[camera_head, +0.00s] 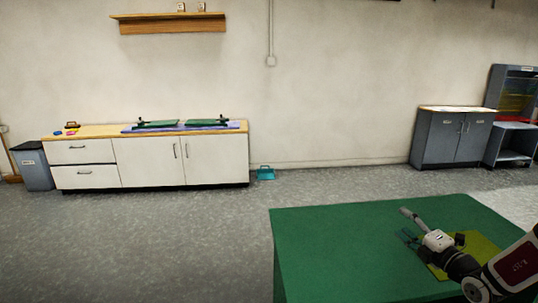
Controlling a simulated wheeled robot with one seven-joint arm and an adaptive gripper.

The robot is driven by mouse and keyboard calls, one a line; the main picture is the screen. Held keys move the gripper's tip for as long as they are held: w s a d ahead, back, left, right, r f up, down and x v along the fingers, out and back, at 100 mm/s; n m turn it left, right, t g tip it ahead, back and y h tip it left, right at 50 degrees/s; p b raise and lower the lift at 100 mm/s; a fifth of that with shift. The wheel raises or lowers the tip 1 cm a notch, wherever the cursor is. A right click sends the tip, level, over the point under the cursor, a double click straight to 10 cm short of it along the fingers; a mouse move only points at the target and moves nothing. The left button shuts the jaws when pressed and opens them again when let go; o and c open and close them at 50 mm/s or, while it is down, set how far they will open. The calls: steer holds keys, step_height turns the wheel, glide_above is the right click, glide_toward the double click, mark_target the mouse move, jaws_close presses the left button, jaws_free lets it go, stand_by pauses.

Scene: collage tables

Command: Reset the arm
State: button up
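My arm reaches in from the lower right over a green table (340,250). My gripper (408,237), with a white body behind it, points left, low over the tabletop. Its fingers are small and dark in the view. I cannot tell whether they are open or shut, or whether they touch anything. A grey rod-like piece (411,216) shows just above the gripper; I cannot tell if it is held or lies apart. A yellow-green flat sheet (478,246) lies on the table, partly hidden under my gripper and arm.
The left part of the green table is bare. Across open grey floor stands a white cabinet (150,160) with green boards (158,124) on top. A teal dustpan-like thing (265,174) lies by the wall. A grey bin (34,168) stands left, a grey cabinet (440,142) right.

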steer(key=s+a+r+n+g+y+p, duration=0.2)
steer(key=s+a+r+n+g+y, duration=0.25)
steer(key=a+r+n, duration=0.4)
steer(key=s+a+r+n+g+y+p, duration=0.1)
steer(key=s+a+r+n+g+y, duration=0.3)
steer(key=a+n, duration=0.8)
steer(key=s+a+r+n+g+h+p, duration=0.1)
steer(key=s+a+r+n+g+h, duration=0.15)
steer(key=s+a+n, duration=0.35)
steer(key=s+a+r+n+g+h+p, duration=0.1)
steer(key=s+a+r+n+g+p, duration=0.2)
steer(key=s, duration=0.6)
steer(key=s+d+r+n+h+p, duration=0.1)
steer(key=s+d+r+n+h, duration=0.1)
steer(key=s+n, duration=0.4)
steer(key=s+d+r+n+h+p, duration=0.1)
steer(key=s+d+r+n+h, duration=0.1)
steer(key=s+n, duration=0.4)
steer(key=s+d+r+n+h+p, duration=0.1)
steer(key=s+d+r+n+h, duration=0.2)
steer(key=s+n, duration=0.4)
steer(key=shift+s+r+t+h, duration=0.4)
steer(key=shift+s+r+h, duration=0.35)
steer(key=shift+h, duration=0.45)
